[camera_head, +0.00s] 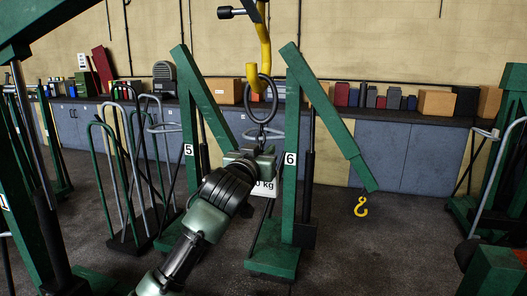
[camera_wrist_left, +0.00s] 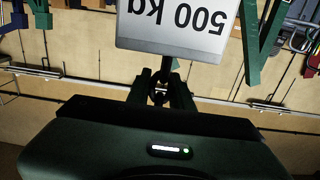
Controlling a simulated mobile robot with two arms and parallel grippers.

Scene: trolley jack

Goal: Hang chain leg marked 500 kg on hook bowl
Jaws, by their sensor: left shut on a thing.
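A yellow hook (camera_head: 265,50) hangs at the upper centre of the head view, its bowl opening to the left. A large dark ring (camera_head: 247,103), the top of the chain leg, is at the hook bowl and overlaps it. I cannot tell whether the ring is around the hook or only in front of it. My left gripper (camera_head: 257,148) is below the ring, shut on the chain leg just under it. In the left wrist view the gripper (camera_wrist_left: 161,90) is closed on a dark link. The white 500 kg tag (camera_wrist_left: 186,25) shows upside down there; in the head view it is partly hidden.
Green jacks numbered 5 (camera_head: 188,110) and 6 (camera_head: 291,185) stand behind my arm. Jack 6's boom reaches right, with a small yellow hook (camera_head: 361,206). A long bench (camera_head: 400,123) with boxes lines the wall.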

